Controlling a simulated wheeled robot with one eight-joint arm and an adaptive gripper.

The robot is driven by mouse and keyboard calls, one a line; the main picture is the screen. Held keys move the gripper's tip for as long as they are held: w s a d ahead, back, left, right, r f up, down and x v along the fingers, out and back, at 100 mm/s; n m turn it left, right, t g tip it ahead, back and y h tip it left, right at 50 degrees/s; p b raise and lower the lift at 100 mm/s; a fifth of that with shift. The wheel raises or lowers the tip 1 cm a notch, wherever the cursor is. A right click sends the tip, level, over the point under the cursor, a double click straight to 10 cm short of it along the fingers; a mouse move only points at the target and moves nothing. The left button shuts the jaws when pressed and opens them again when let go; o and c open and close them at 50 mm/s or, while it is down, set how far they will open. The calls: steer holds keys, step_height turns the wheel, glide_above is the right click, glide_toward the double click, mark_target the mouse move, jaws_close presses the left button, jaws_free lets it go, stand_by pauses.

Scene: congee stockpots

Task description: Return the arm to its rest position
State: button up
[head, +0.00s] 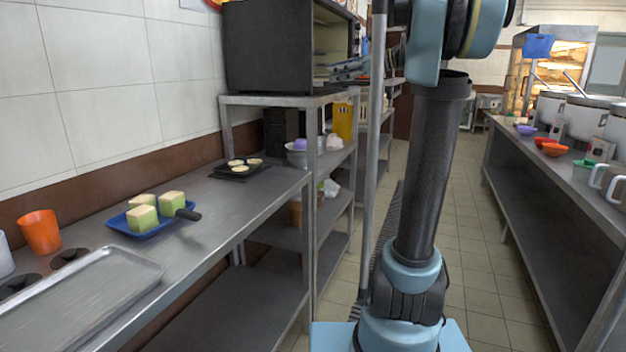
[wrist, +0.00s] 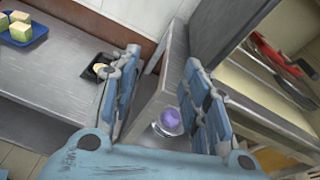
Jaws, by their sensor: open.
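My gripper (wrist: 162,75) is open and empty in the wrist view, its two blue fingers spread wide apart. Between and beyond them are the shelf unit's edge and a purple item (wrist: 170,117) in a bowl on a lower shelf. In the head view my arm stands upright in the aisle and bends at the top edge of the picture.
A steel counter (head: 235,208) on the left holds a blue tray (head: 150,232) with pale green blocks, an orange cup (head: 40,232) and a metal tray (head: 85,300). A black oven (head: 280,48) tops the shelf unit. The tiled aisle (head: 480,260) is clear.

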steer(key=s+f+n+g+h, duration=0.1)
steer(key=s+f+n+h, duration=0.3)
steer(key=s+f, duration=0.65)
steer(key=s+f+n+g+h, duration=0.25)
steer(key=s+f+n, duration=0.4)
steer(key=f, duration=0.65)
steer(key=s+d+f+n+h, duration=0.4)
steer(key=s+d+f, duration=0.1)
steer(key=s+f, duration=0.4)
steer(key=s+d+f+n+h, duration=0.4)
steer(key=s+f, duration=0.5)
steer(key=f, duration=0.5)
steer(key=shift+s+d+n, duration=0.15)
steer(key=shift+d+n, duration=0.3)
steer(key=shift+d, duration=0.35)
steer(key=shift+w+f, duration=0.15)
steer(key=shift+w, duration=0.35)
steer(key=shift+c, duration=0.4)
